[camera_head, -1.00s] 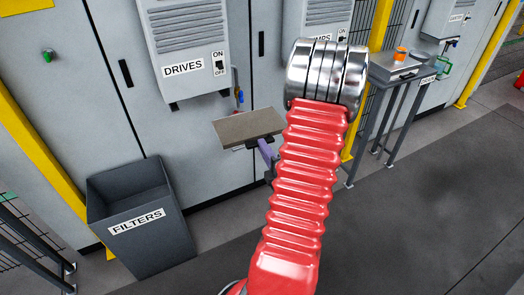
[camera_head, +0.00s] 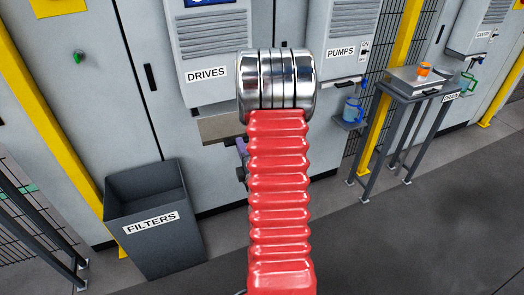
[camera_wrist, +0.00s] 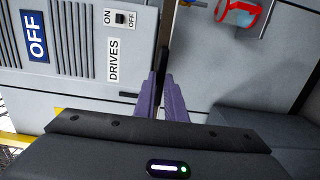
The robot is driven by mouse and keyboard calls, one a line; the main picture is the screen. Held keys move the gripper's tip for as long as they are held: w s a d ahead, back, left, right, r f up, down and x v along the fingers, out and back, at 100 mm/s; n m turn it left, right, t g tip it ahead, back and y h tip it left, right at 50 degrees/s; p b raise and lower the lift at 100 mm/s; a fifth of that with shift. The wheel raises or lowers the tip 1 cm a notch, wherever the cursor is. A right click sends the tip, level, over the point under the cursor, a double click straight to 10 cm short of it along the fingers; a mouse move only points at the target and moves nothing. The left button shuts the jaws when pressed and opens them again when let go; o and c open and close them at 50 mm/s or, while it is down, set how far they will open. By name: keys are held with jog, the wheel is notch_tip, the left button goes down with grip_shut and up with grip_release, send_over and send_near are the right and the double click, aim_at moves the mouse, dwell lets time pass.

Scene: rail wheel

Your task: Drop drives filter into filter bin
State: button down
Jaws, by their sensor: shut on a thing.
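The drives filter, a flat grey-brown panel (camera_head: 222,128), is held in front of the drives cabinet (camera_head: 207,88), partly hidden behind my arm. In the wrist view it looks like a thin strip seen edge-on (camera_wrist: 168,30). My gripper (camera_wrist: 162,76) has purple fingers shut on it; in the head view they show only partly (camera_head: 241,150). The filter bin (camera_head: 150,222), a dark grey open box labelled FILTERS, stands on the floor at lower left. The filter is above and to the right of it, apart. A dark surface at right in the wrist view looks like the bin (camera_wrist: 268,128).
A yellow post (camera_head: 52,120) and a dark mesh rail (camera_head: 40,225) stand left of the bin. A pumps cabinet (camera_head: 337,70), a blue mug (camera_head: 352,110) and a metal stand (camera_head: 412,82) with an orange item are on the right. The floor at right is clear.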

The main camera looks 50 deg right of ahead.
aim_at(206, 142)
jog(key=w+a, duration=0.2)
jog(key=w+a+y, duration=0.1)
jog(key=w+a, duration=0.2)
jog(key=w+a+r+n+t+y, duration=0.1)
jog(key=w+a, duration=0.1)
jog(key=shift+w+a, duration=0.2)
jog(key=shift+w, duration=0.05)
jog(key=w+a+n+y, duration=0.2)
jog(key=w+a, duration=0.1)
jog(key=a, duration=0.7)
jog(key=w+a+r+n+t+y, duration=0.1)
jog(key=w+a+n+y, duration=0.1)
jog(key=a, duration=0.9)
jog(key=w+a+r+n+t+y, duration=0.1)
jog(key=w+a+y, duration=0.3)
jog(key=a, duration=0.7)
jog(key=shift+w+n, duration=0.4)
jog(key=shift+w, duration=0.6)
jog(key=shift+r, duration=0.1)
